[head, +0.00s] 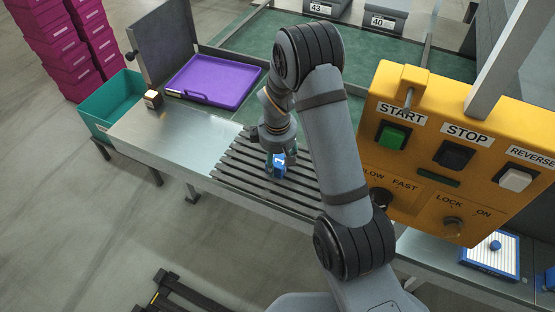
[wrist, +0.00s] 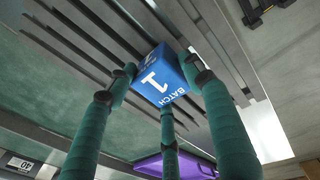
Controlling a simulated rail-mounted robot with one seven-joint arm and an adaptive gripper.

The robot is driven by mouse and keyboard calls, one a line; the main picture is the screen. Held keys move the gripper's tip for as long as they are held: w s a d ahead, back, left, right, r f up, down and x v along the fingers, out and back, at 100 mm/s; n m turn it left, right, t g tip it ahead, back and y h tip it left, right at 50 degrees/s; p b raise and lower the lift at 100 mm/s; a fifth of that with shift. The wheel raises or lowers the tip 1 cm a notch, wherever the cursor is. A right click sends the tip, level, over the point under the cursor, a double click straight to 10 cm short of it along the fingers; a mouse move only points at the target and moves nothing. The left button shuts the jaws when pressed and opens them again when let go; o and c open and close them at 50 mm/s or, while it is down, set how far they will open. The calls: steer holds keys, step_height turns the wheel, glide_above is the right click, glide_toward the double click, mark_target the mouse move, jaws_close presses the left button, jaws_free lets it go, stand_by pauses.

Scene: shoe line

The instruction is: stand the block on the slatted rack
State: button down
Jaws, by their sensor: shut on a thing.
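The blue block (head: 278,168) has white markings and is at the slatted rack (head: 235,165) in the head view. In the wrist view its blue face (wrist: 160,77) reads "BATCH 1". My gripper (head: 278,155) is shut on the block, with its green fingers (wrist: 160,85) around the block's sides. The rack's dark parallel slats (wrist: 95,35) show behind the block in the wrist view. I cannot tell whether the block's underside touches the slats or is slightly above them.
A yellow control panel (head: 450,150) stands at right, near a white tray (head: 478,258). The rack's left part is clear.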

mark_target(278, 165)
steer(key=shift+f, duration=0.2)
steer(key=c, duration=0.7)
jaws_free()
steer(key=shift+s+r, duration=0.1)
steer(key=shift+c, duration=0.2)
steer(key=shift+r, duration=0.5)
step_height(278, 165, up, 11)
steer(key=s, duration=0.2)
steer(key=shift+p, duration=0.3)
steer(key=shift+w, duration=0.1)
